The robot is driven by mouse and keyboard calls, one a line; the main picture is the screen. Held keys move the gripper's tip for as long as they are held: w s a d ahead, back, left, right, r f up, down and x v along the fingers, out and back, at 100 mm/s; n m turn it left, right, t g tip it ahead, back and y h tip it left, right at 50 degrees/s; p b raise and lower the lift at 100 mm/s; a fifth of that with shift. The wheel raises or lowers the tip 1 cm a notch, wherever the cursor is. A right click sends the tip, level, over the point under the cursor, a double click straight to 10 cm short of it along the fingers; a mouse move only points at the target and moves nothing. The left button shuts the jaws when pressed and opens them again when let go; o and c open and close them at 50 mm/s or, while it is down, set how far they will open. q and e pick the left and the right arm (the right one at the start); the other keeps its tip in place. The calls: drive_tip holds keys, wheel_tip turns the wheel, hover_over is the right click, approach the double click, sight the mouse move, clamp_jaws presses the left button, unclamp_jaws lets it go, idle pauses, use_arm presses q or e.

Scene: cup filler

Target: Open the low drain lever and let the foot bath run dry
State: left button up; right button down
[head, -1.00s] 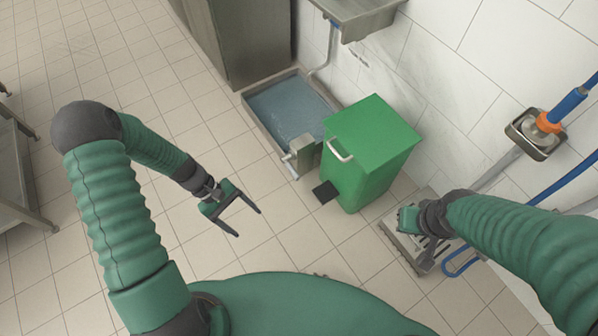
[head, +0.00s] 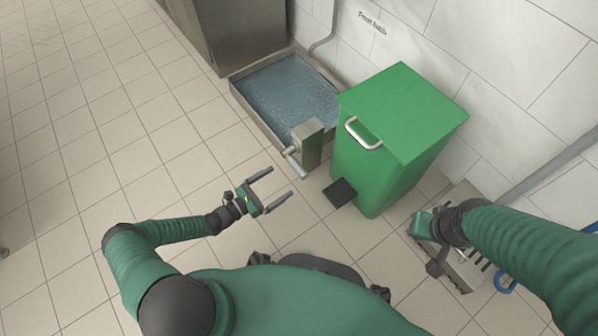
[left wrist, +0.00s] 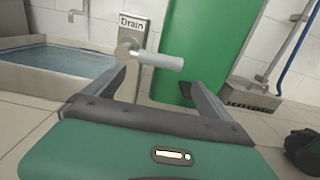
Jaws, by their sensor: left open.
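The foot bath (head: 259,127) is a low metal basin holding blue water, against the wall in the head view; it also shows at the left of the left wrist view (left wrist: 75,85). A metal post (head: 309,143) stands at its near corner, labelled "Drain" in the left wrist view (left wrist: 133,28). The drain lever (head: 297,165) sticks out low from it; in the left wrist view the lever (left wrist: 158,61) lies nearly level, ahead between my fingers. My left gripper (head: 284,183) is open and empty, just short of the lever. My right gripper (head: 424,226) is partly hidden by its arm.
A green bin (head: 385,140) with a white handle and a dark pedal (head: 340,192) stands right of the post, close to the lever.

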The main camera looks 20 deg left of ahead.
use_arm(q)
drive_tip(key=b+x, duration=0.2)
drive_tip(key=x, duration=0.2)
drive_tip(key=b+x, duration=0.1)
drive_tip(key=x, duration=0.4)
drive_tip(key=shift+f+b, duration=0.25)
drive_tip(key=shift+b, duration=0.1)
drive_tip(key=shift+w+d+r, duration=0.15)
drive_tip(key=shift+w, duration=0.1)
use_arm(e)
drive_tip(key=x, duration=0.2)
drive_tip(key=s+x, duration=0.1)
drive_tip(key=x, duration=0.1)
drive_tip(key=shift+a+f, duration=0.2)
drive_tip(key=shift+f, duration=0.1)
use_arm(q)
drive_tip(key=shift+c, duration=0.2)
